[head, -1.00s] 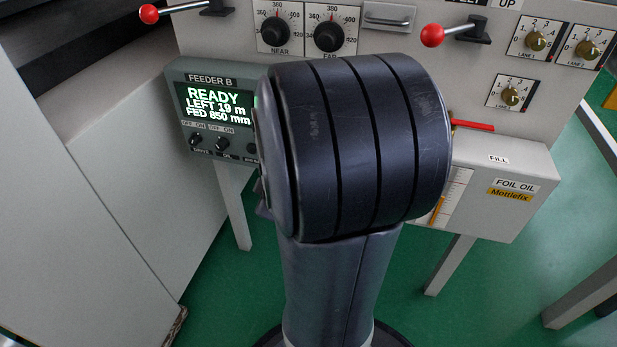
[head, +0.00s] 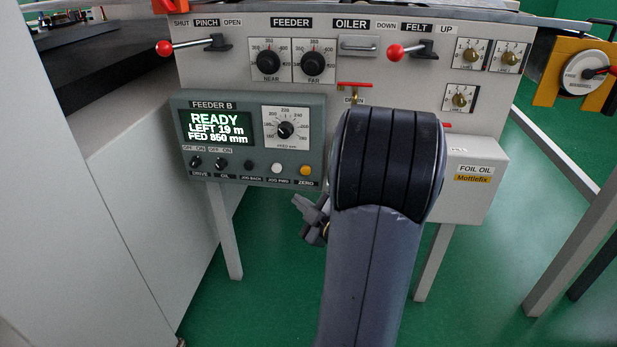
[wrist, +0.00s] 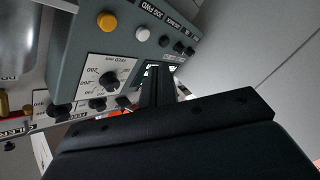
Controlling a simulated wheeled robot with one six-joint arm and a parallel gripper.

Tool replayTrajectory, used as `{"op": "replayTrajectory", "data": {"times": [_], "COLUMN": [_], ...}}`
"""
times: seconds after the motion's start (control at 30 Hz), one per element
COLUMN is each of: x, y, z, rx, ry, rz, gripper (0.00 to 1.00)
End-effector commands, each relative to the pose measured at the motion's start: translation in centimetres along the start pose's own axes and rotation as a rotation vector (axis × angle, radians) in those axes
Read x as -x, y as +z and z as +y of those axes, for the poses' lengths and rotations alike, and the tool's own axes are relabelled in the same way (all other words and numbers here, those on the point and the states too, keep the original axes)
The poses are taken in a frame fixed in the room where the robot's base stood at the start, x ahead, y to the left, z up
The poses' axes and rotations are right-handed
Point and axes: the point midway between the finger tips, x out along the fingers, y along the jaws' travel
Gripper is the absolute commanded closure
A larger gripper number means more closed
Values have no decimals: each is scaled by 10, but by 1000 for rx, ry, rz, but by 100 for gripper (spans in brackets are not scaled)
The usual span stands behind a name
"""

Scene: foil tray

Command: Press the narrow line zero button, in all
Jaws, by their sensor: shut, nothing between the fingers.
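The zero button is a yellow-orange round button (head: 305,170) at the lower right of the grey Feeder B panel (head: 254,100), above the label ZERO. It also shows in the wrist view as a yellow button (wrist: 107,22) at the top left, clear of the fingers. The panel's screen (head: 215,128) reads READY, LEFT 19 m, FED 850 mm. My gripper (head: 310,217) is below the panel and the zero button in the head view, partly hidden by my arm. In the wrist view my gripper (wrist: 156,80) is shut and empty, its fingers pointing towards the panel.
A white button (head: 277,168) and a black button (head: 248,165) sit left of the zero button. A dial (head: 286,129) is above them. Red-knobbed levers (head: 164,48) stick out above. The foil oil box (head: 470,178) is right of my arm.

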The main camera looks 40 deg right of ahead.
Motion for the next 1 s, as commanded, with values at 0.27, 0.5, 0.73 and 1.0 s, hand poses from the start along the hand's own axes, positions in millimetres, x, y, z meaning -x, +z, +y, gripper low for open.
{"op": "replayTrajectory", "data": {"times": [0.27,0.5,0.73,1.0], "x": [-1,-15,-38,-57], "y": [0,10,26,42], "z": [0,10,28,41], "rx": [0,-1,-1,0], "ry": [-1,-2,-2,-2], "rz": [-1,-1,-1,-1], "gripper": [100,100,100,100]}}
